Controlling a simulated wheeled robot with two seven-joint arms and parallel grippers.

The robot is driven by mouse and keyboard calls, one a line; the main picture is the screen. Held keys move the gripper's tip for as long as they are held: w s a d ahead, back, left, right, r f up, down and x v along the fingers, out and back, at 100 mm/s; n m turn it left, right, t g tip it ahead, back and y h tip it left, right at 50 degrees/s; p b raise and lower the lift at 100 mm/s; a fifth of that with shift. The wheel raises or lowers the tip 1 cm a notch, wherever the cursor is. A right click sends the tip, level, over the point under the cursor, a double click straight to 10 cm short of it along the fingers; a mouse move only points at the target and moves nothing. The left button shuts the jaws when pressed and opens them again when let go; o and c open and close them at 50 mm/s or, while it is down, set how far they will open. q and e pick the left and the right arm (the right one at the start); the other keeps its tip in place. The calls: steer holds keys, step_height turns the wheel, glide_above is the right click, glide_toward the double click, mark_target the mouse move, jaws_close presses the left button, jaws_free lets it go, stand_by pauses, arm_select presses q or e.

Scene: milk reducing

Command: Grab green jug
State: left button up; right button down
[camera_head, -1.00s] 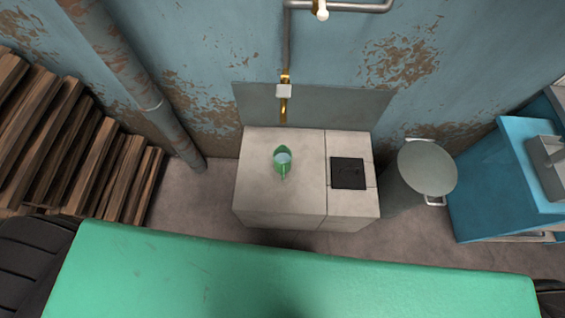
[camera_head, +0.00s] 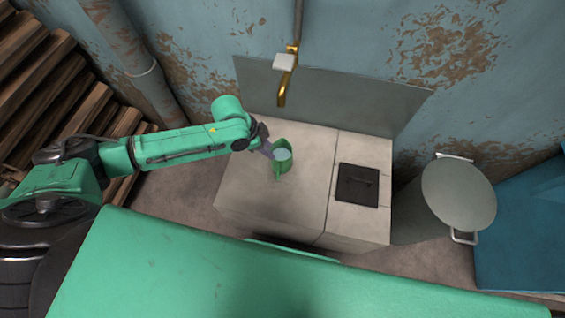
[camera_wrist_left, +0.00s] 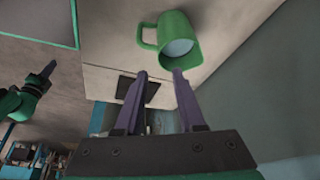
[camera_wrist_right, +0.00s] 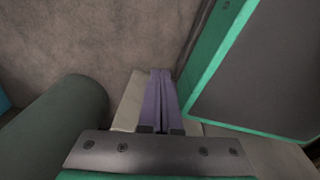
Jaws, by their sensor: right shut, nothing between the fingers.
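The green jug (camera_head: 281,163) stands on the pale stone block (camera_head: 262,205), with its handle toward my side and something pale in its opening. My left gripper (camera_head: 267,149) reaches in from the left, close beside the jug; contact cannot be made out. In the left wrist view, my left gripper (camera_wrist_left: 158,73) has its purple fingers apart with nothing between them. The jug (camera_wrist_left: 182,52) lies just beyond the fingertips there, its handle on the left. My right gripper (camera_wrist_right: 162,72) has its fingers together and empty; it is hidden in the head view.
A brass tap (camera_head: 283,88) hangs from a pipe above the block's back. A dark square plate (camera_head: 357,185) is set in the block's right part. A grey lidded bin (camera_head: 458,195) and a blue cabinet (camera_head: 535,235) stand right. Stacked planks (camera_head: 45,80) fill the left.

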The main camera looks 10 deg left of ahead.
mark_target(280, 163)
arm_select(q)
steer(key=b+x, duration=0.2)
steer(key=x, duration=0.9)
steer(key=shift+d, duration=0.15)
jaws_close()
stand_by(0.8)
